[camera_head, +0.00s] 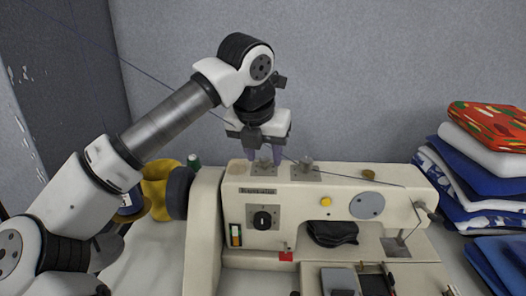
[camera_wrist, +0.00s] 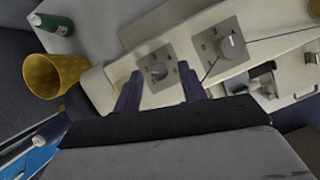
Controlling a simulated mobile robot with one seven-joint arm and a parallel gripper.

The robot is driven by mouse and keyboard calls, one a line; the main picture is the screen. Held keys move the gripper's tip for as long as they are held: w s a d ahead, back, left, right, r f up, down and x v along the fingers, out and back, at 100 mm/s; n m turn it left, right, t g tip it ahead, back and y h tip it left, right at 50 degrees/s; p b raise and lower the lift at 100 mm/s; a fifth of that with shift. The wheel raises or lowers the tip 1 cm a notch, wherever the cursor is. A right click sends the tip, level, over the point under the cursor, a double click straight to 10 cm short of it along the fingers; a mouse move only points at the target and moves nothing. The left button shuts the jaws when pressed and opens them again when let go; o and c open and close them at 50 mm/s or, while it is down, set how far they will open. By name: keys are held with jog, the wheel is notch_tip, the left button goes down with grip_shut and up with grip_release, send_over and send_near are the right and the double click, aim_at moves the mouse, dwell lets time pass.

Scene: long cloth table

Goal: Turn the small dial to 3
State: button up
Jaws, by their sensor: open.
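A cream sewing machine (camera_head: 345,200) stands on the table with two dials on its top, each on a grey numbered plate. The left top dial (camera_wrist: 158,71) is a round knob; the right top dial (camera_wrist: 230,44) also shows in the head view (camera_head: 305,163). A black dial (camera_head: 262,218) is on the machine's front. I cannot tell for sure which is the small dial or read the settings. My gripper (camera_head: 264,155) is open and points down above the left top dial. In the wrist view its fingers (camera_wrist: 159,76) are on either side of that dial, with contact unclear.
A yellow cup-like container (camera_wrist: 54,76) and a green spool (camera_head: 193,161) are left of the machine. Folded cloths (camera_head: 485,165) are stacked at the right. A thread runs over the machine's top, near the right top dial.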

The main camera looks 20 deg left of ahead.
grip_shut()
jog(key=shift+m, duration=0.3)
jog(key=m, duration=0.2)
jog(key=m+h+p, duration=0.1)
jog(key=m+h, duration=0.1)
jog(key=m, duration=0.1)
jog(key=shift+w+a+r+m+g, duration=0.15)
jog(key=shift+a+m+g, duration=0.15)
jog(key=shift+g, duration=0.1)
jog(key=m+p, duration=0.1)
jog(key=m, duration=0.1)
jog(key=m+g+h+p, duration=0.1)
jog(key=m, duration=0.2)
jog(key=shift+w+a+g+h, duration=0.15)
jog(key=shift+g+h, duration=0.15)
jog(key=shift+m+p, duration=0.3)
jog(key=shift+m, duration=0.1)
grip_release()
